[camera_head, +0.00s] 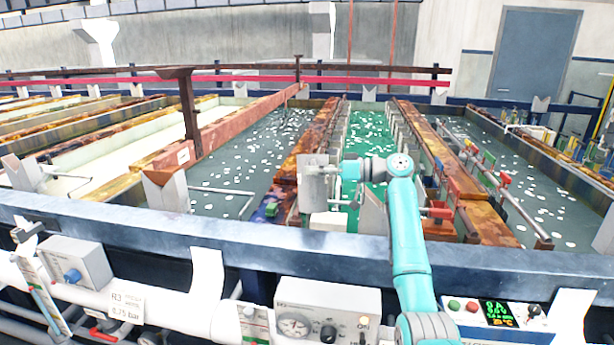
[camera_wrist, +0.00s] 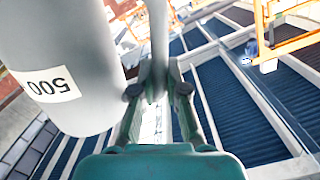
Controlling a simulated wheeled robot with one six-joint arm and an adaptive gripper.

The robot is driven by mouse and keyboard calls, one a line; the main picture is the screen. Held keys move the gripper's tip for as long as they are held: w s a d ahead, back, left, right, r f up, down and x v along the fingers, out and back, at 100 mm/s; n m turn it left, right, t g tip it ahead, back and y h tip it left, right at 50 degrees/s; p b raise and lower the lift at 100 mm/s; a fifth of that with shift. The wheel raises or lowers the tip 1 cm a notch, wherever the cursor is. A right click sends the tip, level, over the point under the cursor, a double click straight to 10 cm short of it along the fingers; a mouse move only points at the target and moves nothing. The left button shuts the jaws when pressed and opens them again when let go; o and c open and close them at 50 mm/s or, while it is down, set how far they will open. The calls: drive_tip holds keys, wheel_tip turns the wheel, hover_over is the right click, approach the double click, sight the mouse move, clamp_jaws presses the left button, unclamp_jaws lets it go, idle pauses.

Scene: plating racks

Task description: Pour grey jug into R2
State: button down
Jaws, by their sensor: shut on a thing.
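The grey jug (camera_head: 313,178) is held above the near end of the tanks, left of my gripper (camera_head: 345,170). In the wrist view the jug (camera_wrist: 68,75) fills the upper left, with an upside-down "500" label. My gripper (camera_wrist: 155,85) is shut on the jug's handle (camera_wrist: 158,35). The jug looks about upright in the head view; its contents are hidden. A tank of green liquid (camera_head: 368,140) lies behind and right of the jug, and a grey-green tank (camera_head: 240,160) lies to its left. I cannot read which one is R2.
A blue-grey rail (camera_head: 130,228) runs across the front. Rusty walls (camera_head: 310,145) separate the tanks. A brown post (camera_head: 188,115) and red rail (camera_head: 240,79) stand farther back. Control boxes (camera_head: 325,312) and a sign (camera_head: 126,304) are on the near side.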

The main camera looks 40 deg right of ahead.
drive_tip(key=shift+d, duration=0.1)
drive_tip(key=shift+d+r+m, duration=0.15)
drive_tip(key=shift+r+m, duration=0.4)
drive_tip(key=shift+m, duration=0.25)
drive_tip(key=shift+w+d, duration=0.1)
idle(0.9)
drive_tip(key=shift+w+d+r+m+g, duration=0.2)
drive_tip(key=shift+w+m+g, duration=0.15)
drive_tip(key=shift+m, duration=0.55)
idle(0.6)
drive_tip(key=shift+w+d+r+m, duration=0.1)
drive_tip(key=shift+w+d+m, duration=0.05)
drive_tip(key=shift+m, duration=0.15)
drive_tip(key=shift+w+d+m+g, duration=0.25)
drive_tip(key=shift+m+g, duration=0.1)
drive_tip(key=shift+m, duration=0.15)
idle(0.7)
